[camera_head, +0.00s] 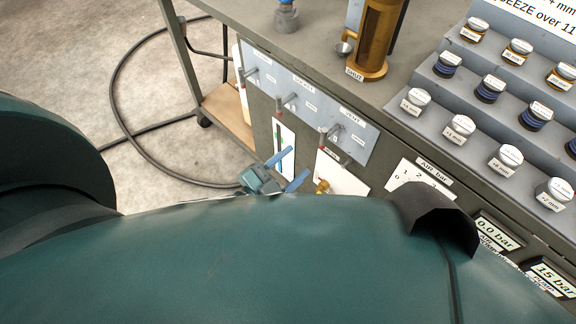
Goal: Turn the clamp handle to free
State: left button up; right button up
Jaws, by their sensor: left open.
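A grey panel (318,112) on the bench front carries three small lever handles: a left one (250,73), a middle one (290,99) and a right one (334,131). Each has a white name label above and smaller labels beside it. The lettering is too small to tell surely which is the clamp handle. My left gripper (300,160) is open and empty, below the panel and apart from the handles, its blue fingers pointing up and right. My own teal arm hides its lower surroundings. My right gripper is not in view.
A brass cylinder (377,40) stands on the bench top (310,45). Stepped racks (450,92) at right hold several labelled jars. A dial (412,178) and pressure displays (490,232) sit on the bench front. A black cable (118,110) loops over the floor at left.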

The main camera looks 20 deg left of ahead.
aim_at(242, 77)
jog(key=k+j, duration=0.3)
jog(key=k, duration=0.15)
jog(key=k+j, duration=0.25)
jog(key=k, duration=0.25)
